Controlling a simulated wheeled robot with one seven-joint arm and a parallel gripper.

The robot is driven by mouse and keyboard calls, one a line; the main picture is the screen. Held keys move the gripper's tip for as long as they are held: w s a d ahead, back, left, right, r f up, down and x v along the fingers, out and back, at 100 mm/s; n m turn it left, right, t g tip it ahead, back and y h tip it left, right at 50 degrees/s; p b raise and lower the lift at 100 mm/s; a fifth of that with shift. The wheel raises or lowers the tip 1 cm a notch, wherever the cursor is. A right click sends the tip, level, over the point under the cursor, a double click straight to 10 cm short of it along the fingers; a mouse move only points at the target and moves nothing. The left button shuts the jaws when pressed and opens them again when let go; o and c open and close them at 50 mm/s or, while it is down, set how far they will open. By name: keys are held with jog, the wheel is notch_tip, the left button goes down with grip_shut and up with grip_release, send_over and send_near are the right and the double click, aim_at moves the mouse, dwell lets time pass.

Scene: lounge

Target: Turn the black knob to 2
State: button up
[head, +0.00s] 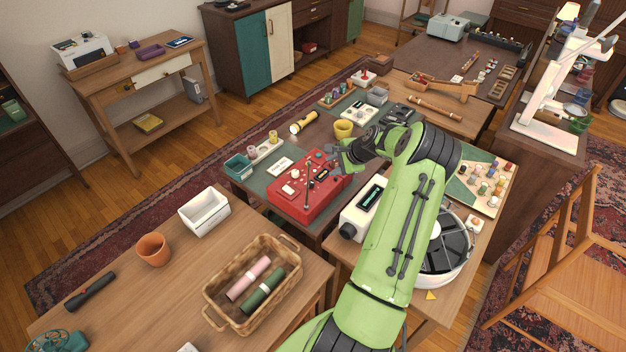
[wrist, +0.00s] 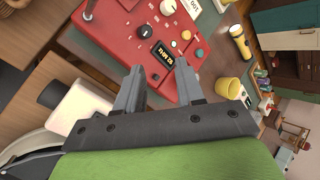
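The red control box (head: 306,186) stands on the green-topped table in the head view, and its red top (wrist: 120,40) fills the upper middle of the wrist view. A small dark knob (wrist: 199,53) sits near the box's right edge, past my right finger. A black display (wrist: 163,53) with orange characters lies just beyond my fingertips. My gripper (wrist: 157,68) is open and empty above the box, its fingers apart. In the head view my gripper (head: 347,158) hangs over the box's right end.
A pale knob (wrist: 168,7) and a yellow knob (wrist: 186,35) share the panel, with a lever (wrist: 89,10) to the left.

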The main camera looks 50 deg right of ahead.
aim_at(311, 182)
jog(key=s+a+m+t+h, duration=0.15)
jog(key=s+a+m, duration=0.3)
jog(key=m, duration=1.05)
jog(key=x, duration=1.5)
jog(key=shift+w+d+f, duration=0.1)
jog(key=shift+w+d, duration=0.05)
jog(key=shift+w, duration=0.1)
jog(key=shift+c, duration=0.2)
